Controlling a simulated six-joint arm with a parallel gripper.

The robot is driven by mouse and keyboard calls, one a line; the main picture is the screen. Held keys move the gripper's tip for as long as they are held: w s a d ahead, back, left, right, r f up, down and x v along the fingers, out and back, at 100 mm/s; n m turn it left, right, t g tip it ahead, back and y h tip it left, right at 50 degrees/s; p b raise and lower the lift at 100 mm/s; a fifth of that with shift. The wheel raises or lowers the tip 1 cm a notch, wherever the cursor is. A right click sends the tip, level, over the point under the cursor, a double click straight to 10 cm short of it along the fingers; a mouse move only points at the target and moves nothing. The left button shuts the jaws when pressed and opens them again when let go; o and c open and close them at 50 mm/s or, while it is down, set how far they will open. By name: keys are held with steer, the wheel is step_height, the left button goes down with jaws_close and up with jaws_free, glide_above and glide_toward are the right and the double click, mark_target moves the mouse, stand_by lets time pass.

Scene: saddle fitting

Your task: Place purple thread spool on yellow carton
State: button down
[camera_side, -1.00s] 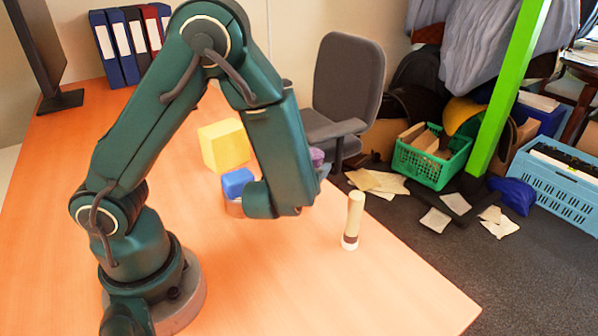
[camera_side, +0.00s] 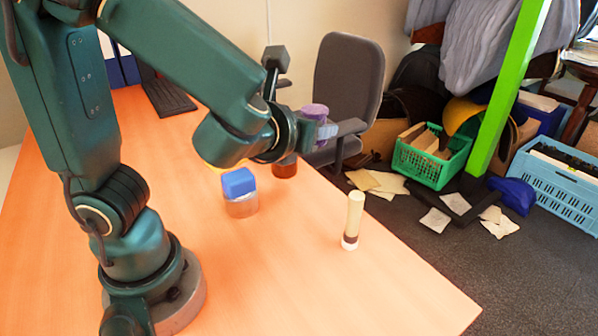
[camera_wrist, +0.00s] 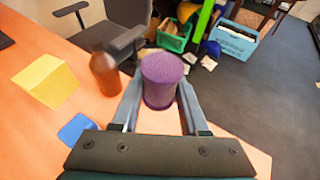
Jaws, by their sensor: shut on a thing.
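The purple thread spool (camera_side: 314,112) is held by my gripper (camera_side: 318,132), up above the table near its back right edge. In the wrist view the spool (camera_wrist: 163,78) stands between the two fingers of my gripper (camera_wrist: 161,90), which are shut on it. The yellow carton (camera_wrist: 46,81) is a box on the table, left of the spool in the wrist view, with its flat top clear. In the side view the carton is almost wholly hidden behind my arm. The spool is apart from the carton.
A brown bottle (camera_wrist: 105,73) stands between the carton and the spool in the wrist view. A blue-lidded jar (camera_side: 240,192) is close to the carton. A cream cylinder (camera_side: 353,220) stands upright near the table's right edge. The front of the table is clear.

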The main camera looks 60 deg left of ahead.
steer(key=shift+s+d+r, duration=0.15)
steer(key=shift+d+r, duration=0.05)
steer(key=shift+r, duration=0.15)
steer(key=shift+w+r+m+t+h, duration=0.2)
steer(key=shift+r+m+t+h, duration=0.1)
steer(key=shift+m+h, duration=0.15)
steer(key=w+a+r+n+g+y, duration=0.1)
steer(key=a+r+n+y, duration=0.1)
steer(key=a, duration=1.4)
steer(key=s+a+f+n+g+y, duration=0.1)
steer(key=s+a+n+g+y, duration=0.45)
steer(key=s+a, duration=1.1)
steer(key=shift+n+g+h, duration=0.35)
steer(key=shift+n+h, duration=0.05)
steer(key=shift+h, duration=0.1)
steer(key=w+f, duration=0.2)
steer(key=w, duration=0.1)
steer(key=w+d+f, duration=0.1)
steer(key=w+f, duration=0.1)
steer(key=w, duration=0.1)
steer(key=w+d+f, duration=0.1)
steer(key=w+f, duration=0.2)
steer(key=w, duration=0.1)
steer(key=shift+w, duration=0.1)
steer(key=shift+f, duration=1.95)
steer(key=shift+f, duration=0.1)
